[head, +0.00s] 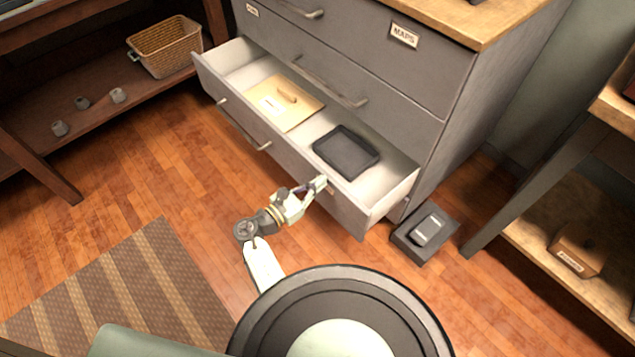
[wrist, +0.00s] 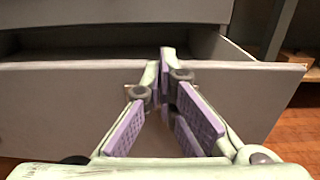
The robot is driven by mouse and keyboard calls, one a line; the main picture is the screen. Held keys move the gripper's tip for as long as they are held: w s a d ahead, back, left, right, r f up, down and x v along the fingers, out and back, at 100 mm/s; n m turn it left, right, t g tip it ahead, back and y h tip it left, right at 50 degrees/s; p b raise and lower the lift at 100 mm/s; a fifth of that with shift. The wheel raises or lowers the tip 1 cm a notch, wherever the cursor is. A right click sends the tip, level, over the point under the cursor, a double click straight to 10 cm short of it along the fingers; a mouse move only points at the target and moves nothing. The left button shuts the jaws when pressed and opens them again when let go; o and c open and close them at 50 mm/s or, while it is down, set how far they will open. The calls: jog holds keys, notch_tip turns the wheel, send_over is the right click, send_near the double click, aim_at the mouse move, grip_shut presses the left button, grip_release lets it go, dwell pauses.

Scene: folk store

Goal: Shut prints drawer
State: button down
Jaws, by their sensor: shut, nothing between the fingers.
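The open drawer (head: 275,160) is the low grey drawer of the cabinet, pulled well out. My gripper (head: 322,183) is shut and empty at the right part of the drawer front. In the wrist view the fingertips (wrist: 165,65) are close together at the drawer front (wrist: 70,105), near its top edge. I cannot tell whether they touch it.
The cabinet (head: 462,130) has shut drawers above, one labelled MAPS. A dark box (head: 425,233) sits on the floor right of the drawer. A wooden bench (head: 545,190) stands at right, a shelf with a basket (head: 166,46) at left. A striped rug (head: 125,290) lies front left.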

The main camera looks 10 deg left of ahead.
jog(key=b+x, duration=0.2)
jog(key=x, duration=1.7)
jog(key=shift+d, duration=0.15)
